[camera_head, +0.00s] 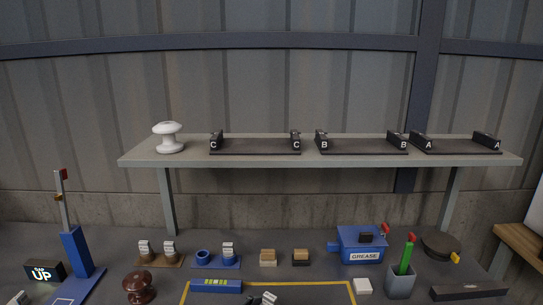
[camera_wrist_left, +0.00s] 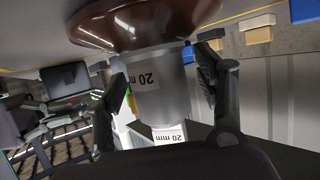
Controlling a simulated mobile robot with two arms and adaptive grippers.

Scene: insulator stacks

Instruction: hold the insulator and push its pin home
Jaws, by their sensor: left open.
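In the left wrist view a brown insulator disc (camera_wrist_left: 145,22) fills the top, with a grey cylindrical part (camera_wrist_left: 160,95) marked "20 mm" below it. My left gripper (camera_wrist_left: 165,75) is open, with one finger on each side of the grey part. Whether either finger touches it I cannot tell. A second "20 mm" label (camera_wrist_left: 168,134) shows lower down. In the head view a brown insulator (camera_head: 138,287) stands at the bottom left of the bench, and a white insulator (camera_head: 169,138) stands on the shelf.
The shelf (camera_head: 190,158) carries dark racks marked C (camera_head: 255,147), B (camera_head: 361,146) and A (camera_head: 455,144).

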